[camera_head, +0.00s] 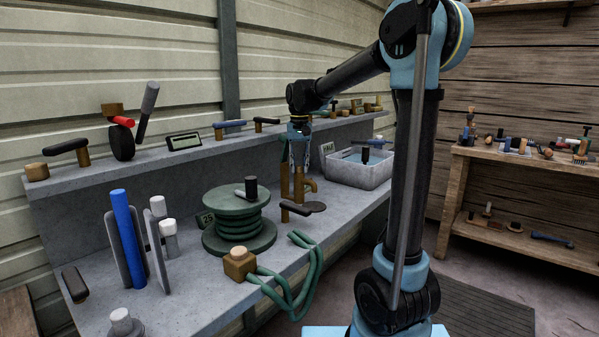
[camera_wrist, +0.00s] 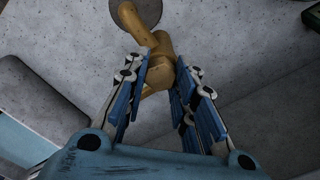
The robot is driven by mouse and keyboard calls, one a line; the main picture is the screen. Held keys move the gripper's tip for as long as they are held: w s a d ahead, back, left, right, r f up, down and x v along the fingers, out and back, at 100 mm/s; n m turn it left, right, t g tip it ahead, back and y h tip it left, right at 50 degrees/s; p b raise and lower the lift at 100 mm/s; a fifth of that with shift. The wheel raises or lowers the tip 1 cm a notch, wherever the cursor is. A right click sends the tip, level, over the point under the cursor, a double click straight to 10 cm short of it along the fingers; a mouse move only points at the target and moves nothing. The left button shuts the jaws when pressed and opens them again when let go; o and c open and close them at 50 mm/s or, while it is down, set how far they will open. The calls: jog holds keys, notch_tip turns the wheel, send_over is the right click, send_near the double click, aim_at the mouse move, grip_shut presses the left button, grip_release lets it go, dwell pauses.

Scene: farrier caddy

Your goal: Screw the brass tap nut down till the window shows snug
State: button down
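A brass tap (camera_head: 306,186) stands on the grey bench beside a second brass post (camera_head: 285,190). In the wrist view the bent brass body (camera_wrist: 160,50) shows between and beyond my fingertips. I cannot make out which part is the tap nut. My gripper (camera_head: 299,158) points down over the tap; in the wrist view its blue-padded fingers (camera_wrist: 167,68) are apart with a gap between them. I cannot tell whether either finger touches the brass. A small dark display (camera_head: 184,141) stands on the shelf; its reading is too small to make out.
A green hose reel (camera_head: 239,225) stands left of the tap, with loose green hose (camera_head: 297,270) at the bench's front. A grey basin of water (camera_head: 345,176) lies to the right. A cluttered wooden shelf (camera_head: 520,165) stands farther right.

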aim_at(299, 166)
jog(key=c, duration=1.5)
grip_release()
jog(key=shift+d+f, duration=0.1)
jog(key=shift+r, duration=2.55)
